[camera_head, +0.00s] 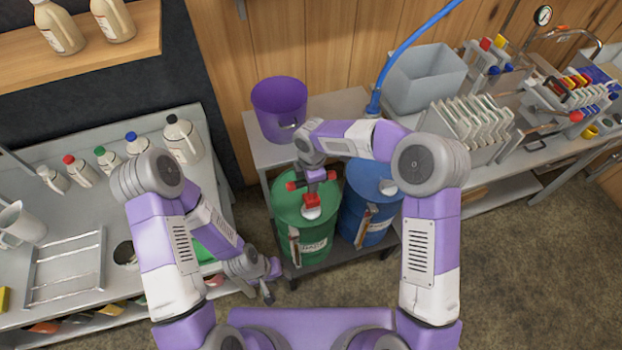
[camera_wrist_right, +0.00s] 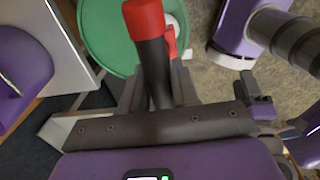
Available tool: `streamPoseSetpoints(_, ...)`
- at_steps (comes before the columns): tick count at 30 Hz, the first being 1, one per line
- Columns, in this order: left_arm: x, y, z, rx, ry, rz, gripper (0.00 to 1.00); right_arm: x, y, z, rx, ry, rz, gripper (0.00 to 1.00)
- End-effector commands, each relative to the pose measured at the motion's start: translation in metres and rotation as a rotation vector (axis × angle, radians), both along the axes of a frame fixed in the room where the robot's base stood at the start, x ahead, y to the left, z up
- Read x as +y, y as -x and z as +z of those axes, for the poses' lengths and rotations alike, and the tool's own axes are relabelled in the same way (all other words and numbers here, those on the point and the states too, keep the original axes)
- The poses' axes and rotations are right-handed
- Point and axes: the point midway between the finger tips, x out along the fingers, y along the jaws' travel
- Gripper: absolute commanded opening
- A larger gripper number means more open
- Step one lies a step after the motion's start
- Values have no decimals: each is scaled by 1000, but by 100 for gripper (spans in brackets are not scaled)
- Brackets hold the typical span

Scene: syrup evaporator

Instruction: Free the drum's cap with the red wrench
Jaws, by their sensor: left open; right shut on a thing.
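The green drum (camera_head: 303,235) stands on a low dark stand, with a pale round cap (camera_head: 311,213) on its lid. My right gripper (camera_head: 314,178) is above the lid, shut on the red wrench (camera_head: 311,200). In the right wrist view the wrench's dark handle with a red end (camera_wrist_right: 144,18) rises between the fingers. A red part of it is beside the pale cap (camera_wrist_right: 178,20); I cannot tell whether it grips the cap. My left gripper (camera_head: 270,286) is open and empty, low to the left of the drum.
A blue drum (camera_head: 370,195) stands close on the right of the green one. A purple bucket (camera_head: 280,108) is on the table behind. The left bench holds several jugs and a metal tray (camera_head: 68,265). The floor at right is clear.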

Motion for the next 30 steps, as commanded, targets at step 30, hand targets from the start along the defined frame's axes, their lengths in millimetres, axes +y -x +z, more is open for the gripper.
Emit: streamPoseSetpoints(30,0,0,-9,0,0,0,43,1,-1,-14,-2,-1,1,0)
